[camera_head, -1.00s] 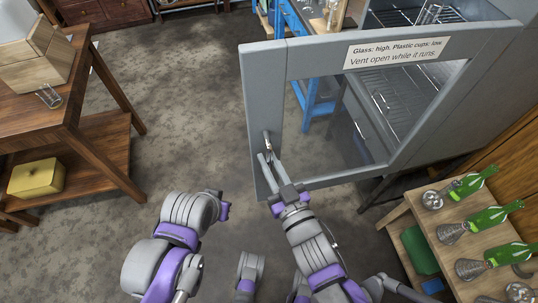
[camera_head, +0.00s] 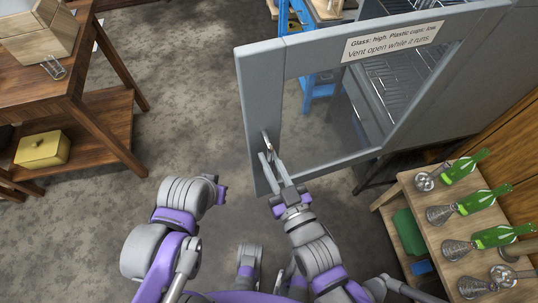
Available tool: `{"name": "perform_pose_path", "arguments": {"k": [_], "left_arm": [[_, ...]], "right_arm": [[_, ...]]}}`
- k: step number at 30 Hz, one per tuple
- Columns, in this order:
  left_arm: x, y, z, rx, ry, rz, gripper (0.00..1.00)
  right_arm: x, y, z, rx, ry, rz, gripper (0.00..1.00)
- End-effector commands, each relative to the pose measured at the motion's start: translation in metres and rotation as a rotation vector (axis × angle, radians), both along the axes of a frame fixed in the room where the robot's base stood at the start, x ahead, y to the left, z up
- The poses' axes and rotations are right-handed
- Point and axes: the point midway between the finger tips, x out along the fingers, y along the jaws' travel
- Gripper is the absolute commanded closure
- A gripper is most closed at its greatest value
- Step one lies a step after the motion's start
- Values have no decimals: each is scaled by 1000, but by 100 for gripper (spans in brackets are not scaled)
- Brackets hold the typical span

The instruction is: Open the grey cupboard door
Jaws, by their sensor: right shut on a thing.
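The grey cupboard door (camera_head: 262,95) has a glass window and a white label (camera_head: 393,41) about glass, plastic cups and a vent. It stands swung out from the grey cupboard (camera_head: 470,85), whose wire racks (camera_head: 395,80) show inside and through the glass. A metal handle (camera_head: 267,142) sits on the door's left edge. My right gripper (camera_head: 270,160) is shut on the handle. My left gripper (camera_head: 221,193) is low in the middle, away from the door, over the floor; its fingers are too small to judge.
A wooden table (camera_head: 75,85) with a wooden box (camera_head: 38,30), a glass (camera_head: 54,68) and a yellow box (camera_head: 42,149) stands left. Bare floor (camera_head: 180,90) lies left of the door.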

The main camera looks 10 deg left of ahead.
Motion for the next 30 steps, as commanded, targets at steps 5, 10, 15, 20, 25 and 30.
{"name": "perform_pose_path", "arguments": {"k": [5, 10, 15, 20, 25, 30], "left_arm": [[0, 0, 0, 0, 0, 0, 100], [0, 0, 0, 0, 0, 0, 100], [0, 0, 0, 0, 0, 0, 100], [0, 0, 0, 0, 0, 0, 100], [0, 0, 0, 0, 0, 0, 100], [0, 0, 0, 0, 0, 0, 100]], "right_arm": [[-1, -1, 1, 3, -2, -3, 100], [-1, -1, 1, 2, -2, -3, 100], [-1, -1, 1, 2, -2, -3, 81], [-1, -1, 1, 1, -2, -3, 53], [-1, -1, 0, 1, -1, -3, 53], [-1, -1, 0, 1, -1, -3, 53]]}}
